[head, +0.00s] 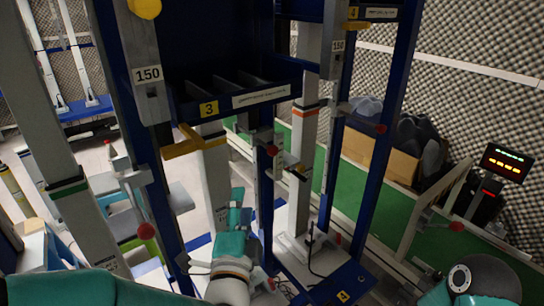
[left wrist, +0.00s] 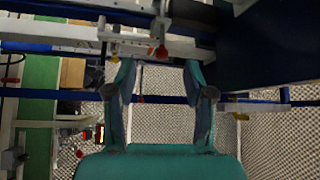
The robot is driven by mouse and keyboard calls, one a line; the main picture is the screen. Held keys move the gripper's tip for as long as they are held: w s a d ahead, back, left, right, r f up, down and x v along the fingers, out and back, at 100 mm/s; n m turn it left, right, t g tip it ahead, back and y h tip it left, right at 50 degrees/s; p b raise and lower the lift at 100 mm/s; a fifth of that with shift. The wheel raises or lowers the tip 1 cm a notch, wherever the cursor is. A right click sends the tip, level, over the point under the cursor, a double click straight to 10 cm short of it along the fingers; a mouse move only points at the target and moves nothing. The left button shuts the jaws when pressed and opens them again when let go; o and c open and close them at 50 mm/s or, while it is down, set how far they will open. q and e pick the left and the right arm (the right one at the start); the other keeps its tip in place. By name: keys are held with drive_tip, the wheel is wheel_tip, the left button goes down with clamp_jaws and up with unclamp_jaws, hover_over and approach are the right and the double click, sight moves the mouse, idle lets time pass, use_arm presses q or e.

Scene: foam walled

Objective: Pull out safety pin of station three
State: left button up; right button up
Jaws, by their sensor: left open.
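Station three is marked by a yellow "3" label (head: 209,109) on a dark blue crossbar. A yellow handle (head: 195,143) sticks out below it. A red knob (head: 271,150) sits on a grey upright just right of the label; I cannot tell for sure that it is the safety pin. My left gripper (head: 238,200) is below the crossbar, left of and lower than this knob. In the left wrist view its two teal fingers (left wrist: 160,68) are spread and empty. A red-ended part (left wrist: 161,53) on a grey bracket lies just beyond the gap between them. My right gripper is out of view.
Blue uprights and pale posts stand close around my left arm. A cardboard box (head: 375,156) and a lit display (head: 506,163) are farther right.

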use_arm(q)
drive_tip(key=m+h, duration=0.1)
drive_tip(key=h, duration=0.1)
approach(272, 156)
drive_tip(key=p+x, duration=0.3)
drive_tip(key=x, duration=0.8)
drive_tip(key=shift+w, duration=0.25)
clamp_jaws()
